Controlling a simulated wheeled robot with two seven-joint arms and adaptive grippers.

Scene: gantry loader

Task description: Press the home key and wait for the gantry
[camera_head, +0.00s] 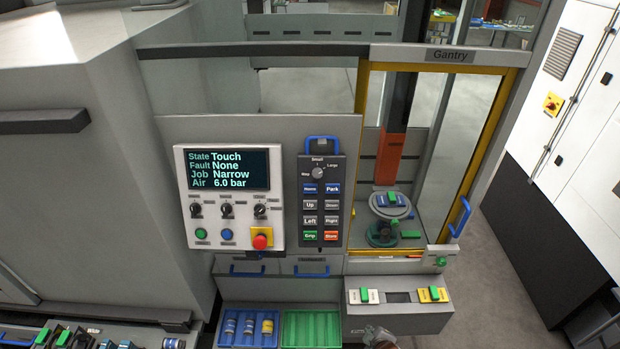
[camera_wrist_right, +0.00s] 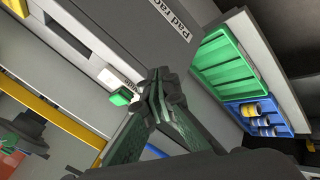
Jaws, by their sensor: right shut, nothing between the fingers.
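The keypad (camera_head: 320,205) hangs on the machine front, under a blue handle. Its blue home key (camera_head: 310,188) is at the upper left, beside the Park key; nothing touches it. The display (camera_head: 227,169) reads State Touch, Fault None, Job Narrow, Air 6.0 bar. The gantry, with an orange column (camera_head: 390,155), stands behind the yellow-framed window above a round grey plate (camera_head: 391,207). My right gripper (camera_head: 381,338) is at the bottom edge of the head view, well below the keypad. In the wrist view its fingers (camera_wrist_right: 158,88) are together and empty. My left gripper is not in view.
A grey shelf (camera_head: 398,319) with white and yellow pads projects below the window. A blue tray (camera_head: 223,341) with several cylinders and a green tray (camera_head: 311,315) sit to its left. A red stop button (camera_head: 260,242) is left of the keypad. Blue handles protrude.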

